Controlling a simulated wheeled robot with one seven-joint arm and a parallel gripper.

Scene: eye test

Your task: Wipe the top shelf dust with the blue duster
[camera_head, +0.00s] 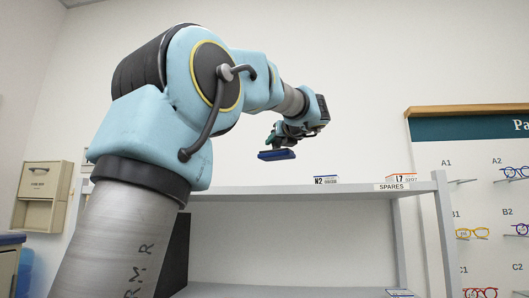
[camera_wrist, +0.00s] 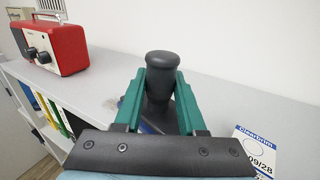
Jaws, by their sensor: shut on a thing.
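My gripper (camera_head: 279,136) is shut on the blue duster (camera_head: 277,155), above the top shelf (camera_head: 310,191) in the head view. The duster looks raised off the shelf, with a gap under its blue pad. In the wrist view the green fingers of my gripper (camera_wrist: 161,78) stand on both sides of the duster's black, round-topped handle (camera_wrist: 160,62). Only a little blue shows low between the fingers. The grey top shelf (camera_wrist: 225,95) spreads behind.
A red device (camera_wrist: 70,48) with black knobs stands at the left of the shelf. A white labelled box (camera_wrist: 257,150) is close by on the right. Small boxes (camera_head: 325,180) (camera_head: 401,178) sit at the shelf's right. An eyeglasses board (camera_head: 470,130) hangs beyond.

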